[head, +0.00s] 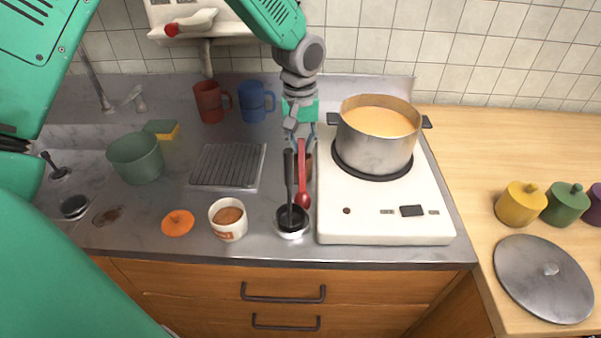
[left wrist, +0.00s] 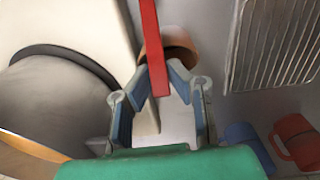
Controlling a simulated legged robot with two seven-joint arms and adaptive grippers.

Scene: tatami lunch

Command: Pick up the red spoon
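The red spoon (head: 301,175) is a long thin spoon with its handle toward the back and its bowl toward the front, over or beside a small brown cup (head: 309,166). My left gripper (head: 300,139) is at the back end of the handle. In the left wrist view, the red handle (left wrist: 150,40) runs in between the fingertips of the left gripper (left wrist: 158,70). The fingers look apart, with small gaps on both sides of the handle. The brown cup (left wrist: 176,42) shows behind it. My right gripper is not in view.
A dark ladle (head: 289,180) stands in a small metal cup (head: 292,234) close to the spoon. A white hob (head: 385,232) with a large pot (head: 370,148) is just right. A drying rack (head: 228,166) and two mugs (head: 209,103) (head: 252,102) are left and behind.

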